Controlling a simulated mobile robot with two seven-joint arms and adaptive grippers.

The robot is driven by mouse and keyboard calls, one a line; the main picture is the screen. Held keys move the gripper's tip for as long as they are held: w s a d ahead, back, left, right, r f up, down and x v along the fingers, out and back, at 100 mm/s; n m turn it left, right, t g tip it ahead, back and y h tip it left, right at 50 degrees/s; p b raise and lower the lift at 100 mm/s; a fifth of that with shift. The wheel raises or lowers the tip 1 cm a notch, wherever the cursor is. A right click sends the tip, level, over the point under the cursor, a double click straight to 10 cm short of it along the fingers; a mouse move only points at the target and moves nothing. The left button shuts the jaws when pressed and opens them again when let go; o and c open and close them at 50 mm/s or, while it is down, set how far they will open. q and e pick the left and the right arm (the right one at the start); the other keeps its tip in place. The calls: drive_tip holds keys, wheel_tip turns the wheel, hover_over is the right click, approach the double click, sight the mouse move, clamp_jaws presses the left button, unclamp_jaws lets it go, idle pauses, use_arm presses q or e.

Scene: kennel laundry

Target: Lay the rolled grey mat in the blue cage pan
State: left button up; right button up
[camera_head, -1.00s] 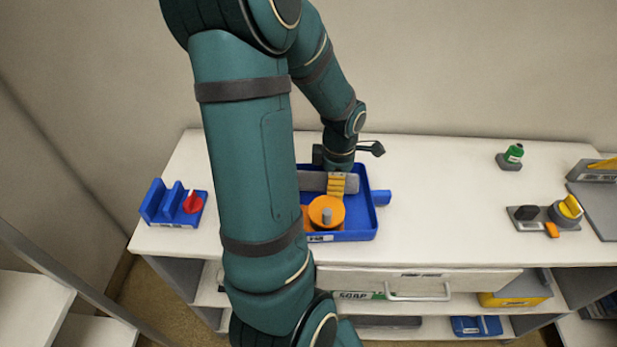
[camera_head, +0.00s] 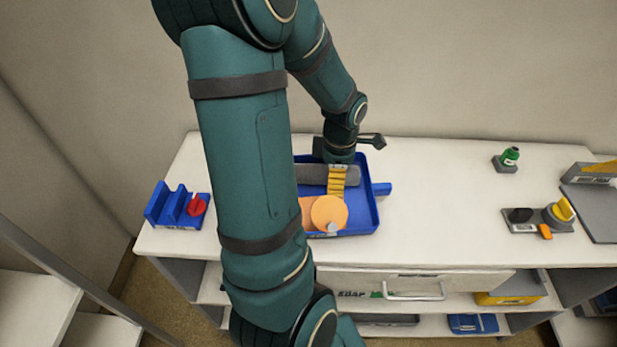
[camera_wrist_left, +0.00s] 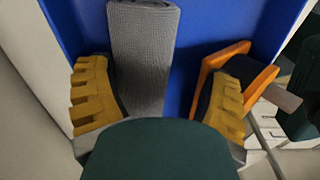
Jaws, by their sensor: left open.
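The rolled grey mat (camera_head: 311,174) lies inside the blue cage pan (camera_head: 374,212), along its back part. Much of the pan's left side is hidden behind my left arm. My left gripper (camera_head: 337,181) is over the pan at the mat, with yellow ribbed fingers. In the left wrist view the gripper (camera_wrist_left: 157,100) is open, and the mat (camera_wrist_left: 143,55) runs between the fingers with a gap on either side, over the blue pan floor (camera_wrist_left: 215,22). The mat's near end is hidden behind the gripper body. My right gripper is not in view.
An orange round-ended object (camera_head: 328,212) with a grey peg is in the pan's front part, close to one finger. A blue holder with a red knob (camera_head: 196,207) stands left. A green-capped item (camera_head: 510,156) and a grey block with a yellow knob (camera_head: 562,211) stand right. The counter between is clear.

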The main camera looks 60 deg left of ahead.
use_arm(q)
drive_tip(key=shift+r+p, duration=1.2)
drive_tip(key=shift+r, duration=0.55)
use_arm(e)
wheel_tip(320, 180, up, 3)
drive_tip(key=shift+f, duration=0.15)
